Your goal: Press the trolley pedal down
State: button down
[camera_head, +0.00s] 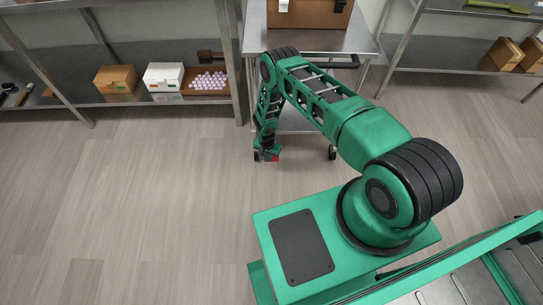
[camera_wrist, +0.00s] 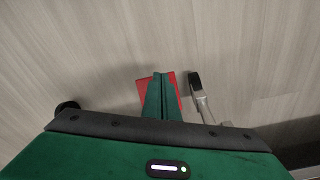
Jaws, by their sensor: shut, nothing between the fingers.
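The trolley (camera_head: 312,40) is a steel cart with a flat top, in front of me at the upper middle of the head view. Its red pedal (camera_head: 275,158) shows low at the trolley's near left leg, beside my gripper (camera_head: 266,156). In the wrist view the red pedal (camera_wrist: 145,88) lies behind the fingertips of my gripper (camera_wrist: 161,76), showing on both sides of them. My gripper is shut and empty, pointing down at the pedal. I cannot tell whether the fingertips touch it. The fingers hide the pedal's middle.
A trolley caster (camera_head: 332,153) stands right of the pedal. A brown case (camera_head: 310,14) sits on the trolley top. Steel shelves with boxes (camera_head: 116,79) stand at left, and another shelf (camera_head: 440,52) at right. The floor (camera_head: 130,190) at left is clear.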

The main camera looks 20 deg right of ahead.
jog(key=shift+r, duration=0.1)
notch_tip(320, 180, up, 10)
jog(key=shift+s+a+r, duration=0.25)
jog(key=shift+s+a, duration=0.1)
jog(key=shift+s, duration=0.05)
dwell(0.6)
